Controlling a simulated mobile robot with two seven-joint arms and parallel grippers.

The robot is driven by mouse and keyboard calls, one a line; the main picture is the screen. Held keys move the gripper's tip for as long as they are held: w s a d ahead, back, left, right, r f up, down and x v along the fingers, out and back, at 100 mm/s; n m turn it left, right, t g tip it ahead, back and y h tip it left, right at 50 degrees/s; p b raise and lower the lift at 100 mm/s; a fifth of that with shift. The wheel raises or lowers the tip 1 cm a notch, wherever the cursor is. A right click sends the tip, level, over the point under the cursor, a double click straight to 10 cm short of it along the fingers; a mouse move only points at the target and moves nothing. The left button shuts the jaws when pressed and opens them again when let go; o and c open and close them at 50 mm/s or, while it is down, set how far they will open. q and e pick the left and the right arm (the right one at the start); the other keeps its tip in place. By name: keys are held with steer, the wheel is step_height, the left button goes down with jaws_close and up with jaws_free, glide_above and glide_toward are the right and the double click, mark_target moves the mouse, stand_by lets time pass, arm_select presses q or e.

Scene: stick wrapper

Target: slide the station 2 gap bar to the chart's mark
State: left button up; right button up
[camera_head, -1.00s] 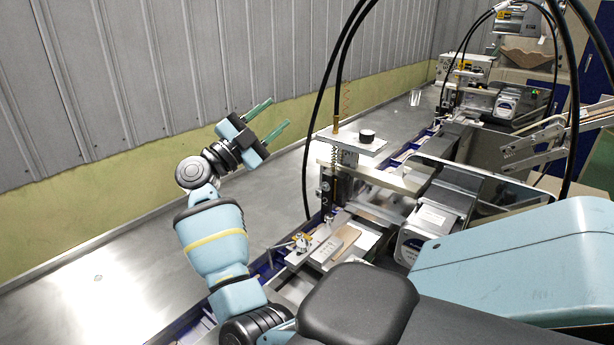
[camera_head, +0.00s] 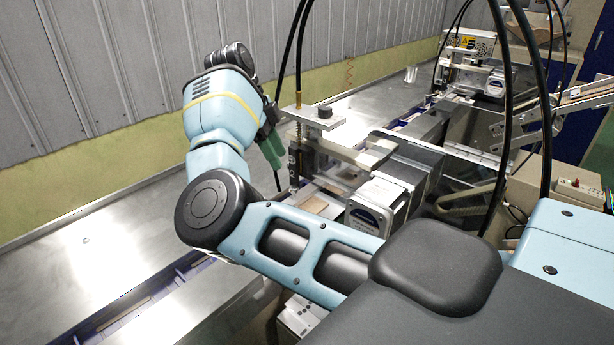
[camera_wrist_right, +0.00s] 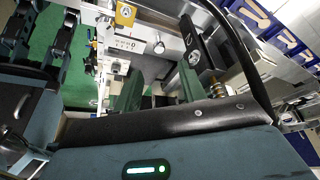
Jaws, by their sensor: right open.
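My right gripper (camera_head: 271,146) reaches down on the near-left side of the station with the spring post (camera_head: 298,135). Its green fingers are partly hidden by my own arm in the head view. In the right wrist view the fingers of the gripper (camera_wrist_right: 160,92) stand apart, with dark machine parts behind the space between them. A pale metal plate with dark marks and a small knob (camera_wrist_right: 158,47) lies just beyond the fingertips. I cannot tell for sure which part is the gap bar, or whether a finger touches it. I cannot make out the chart. My left gripper is not in view.
A black-knobbed bracket (camera_head: 325,112) and a grey boxed unit (camera_head: 378,200) stand close to the gripper. Black cables (camera_head: 503,110) hang over the line. A second station (camera_head: 470,75) stands farther back. The steel table (camera_head: 95,240) at left is largely clear.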

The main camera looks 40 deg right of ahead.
mark_target(293, 187)
steer(key=shift+x, duration=3.9)
steer(key=shift+a, duration=0.1)
jaws_close()
steer(key=shift+w, duration=0.1)
